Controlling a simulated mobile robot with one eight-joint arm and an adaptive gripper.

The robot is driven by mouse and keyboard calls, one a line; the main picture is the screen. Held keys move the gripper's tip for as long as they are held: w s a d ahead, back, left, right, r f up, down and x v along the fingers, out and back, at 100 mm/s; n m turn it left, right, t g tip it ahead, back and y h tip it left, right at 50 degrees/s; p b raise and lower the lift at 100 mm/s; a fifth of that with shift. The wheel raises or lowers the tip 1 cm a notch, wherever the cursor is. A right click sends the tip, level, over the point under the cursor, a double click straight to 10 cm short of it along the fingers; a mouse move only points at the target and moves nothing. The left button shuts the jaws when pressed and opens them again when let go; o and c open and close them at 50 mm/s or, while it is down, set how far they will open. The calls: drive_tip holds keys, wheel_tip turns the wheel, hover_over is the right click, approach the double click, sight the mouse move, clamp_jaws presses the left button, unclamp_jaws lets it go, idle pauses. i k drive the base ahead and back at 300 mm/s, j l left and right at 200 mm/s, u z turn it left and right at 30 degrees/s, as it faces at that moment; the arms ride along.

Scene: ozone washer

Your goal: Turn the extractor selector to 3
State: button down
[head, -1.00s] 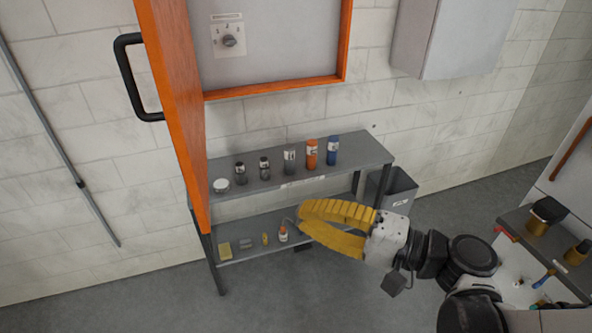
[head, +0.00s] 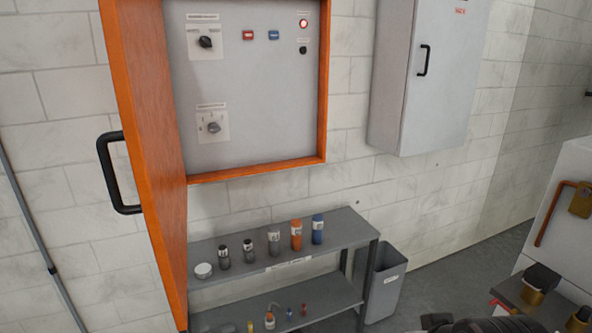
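Two rotary selectors sit on the grey panel inside the open orange cabinet in the head view. The upper selector (head: 206,42) has a black knob on a white plate. The lower selector (head: 213,128) has a grey knob on a white plate with small marks around it. The labels above both are too small to read, so I cannot tell from them which is the extractor selector. The knobs' exact settings are also unclear. My gripper is not in view; only a dark part of my arm shows at the bottom right edge.
The orange cabinet door (head: 150,150) stands open with a black handle (head: 120,172). The panel has a red button (head: 248,35), a blue button (head: 274,35) and a lit red lamp (head: 304,23). A shelf unit (head: 345,225) with bottles stands below. A grey bin (head: 388,285) is beside it.

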sight(213, 128)
drive_tip(key=k+j, duration=0.1)
drive_tip(key=j, duration=0.4)
drive_tip(key=k+j+u, duration=0.15)
drive_tip(key=j, duration=0.8)
drive_tip(key=k+j+u, duration=0.1)
drive_tip(key=j, duration=0.4)
drive_tip(key=i+l+z, duration=0.2)
drive_tip(key=z, duration=0.25)
drive_tip(key=i+z, duration=0.3)
drive_tip(key=z, duration=0.15)
drive_tip(key=i+l+u, duration=0.2)
drive_tip(key=u, duration=0.25)
drive_tip(key=i+l+u, duration=0.25)
drive_tip(key=u, duration=0.2)
